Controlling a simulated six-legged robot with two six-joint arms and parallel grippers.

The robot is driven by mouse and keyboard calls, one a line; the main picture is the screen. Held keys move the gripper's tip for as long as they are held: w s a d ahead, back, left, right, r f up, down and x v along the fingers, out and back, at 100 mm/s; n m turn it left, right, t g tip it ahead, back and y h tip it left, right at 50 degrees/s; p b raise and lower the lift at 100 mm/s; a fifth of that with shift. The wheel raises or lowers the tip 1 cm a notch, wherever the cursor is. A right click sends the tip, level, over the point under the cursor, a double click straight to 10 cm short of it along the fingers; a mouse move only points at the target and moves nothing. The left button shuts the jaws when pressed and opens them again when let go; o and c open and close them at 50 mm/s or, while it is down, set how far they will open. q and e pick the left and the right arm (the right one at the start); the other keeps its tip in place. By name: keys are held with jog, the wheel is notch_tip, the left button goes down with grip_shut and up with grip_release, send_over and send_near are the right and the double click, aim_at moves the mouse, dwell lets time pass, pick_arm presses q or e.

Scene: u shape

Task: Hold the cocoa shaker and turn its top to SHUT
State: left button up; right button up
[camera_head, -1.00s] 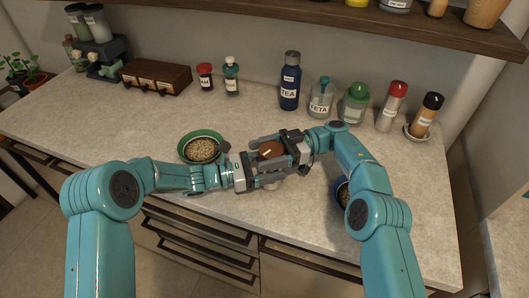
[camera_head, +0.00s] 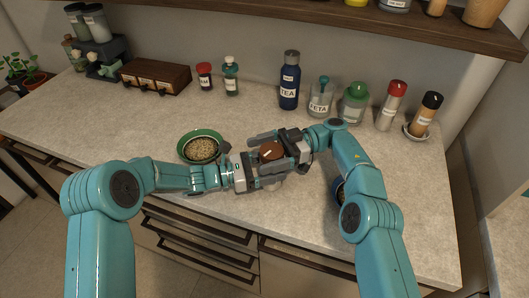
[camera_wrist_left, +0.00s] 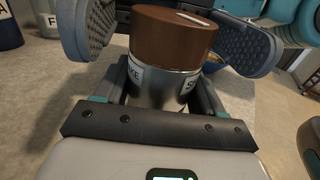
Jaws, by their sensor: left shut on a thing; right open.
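The cocoa shaker, a metal cylinder with a brown top (camera_head: 271,150), is held above the counter in the middle of the head view. In the left wrist view its metal body (camera_wrist_left: 158,84) carries white labels, one reading "KE" in part and one starting with "S". A white mark shows on its brown top (camera_wrist_left: 172,35). My left gripper (camera_head: 262,168) is shut on the body from the left. My right gripper (camera_head: 277,145) is open around the brown top, with its grey pads (camera_wrist_left: 92,25) on either side and a gap to it. The lower body is hidden by my left fingers.
A green bowl of grain (camera_head: 202,147) stands just left of my grippers. A blue bowl (camera_head: 337,188) is partly hidden behind my right arm. A tea bottle (camera_head: 290,80), a feta jar (camera_head: 321,100) and other jars line the back. The front counter is mostly clear.

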jog(key=shift+w+r+m+t+y, duration=0.1)
jog(key=shift+w+m+t+y, duration=0.15)
jog(key=shift+m+t, duration=0.25)
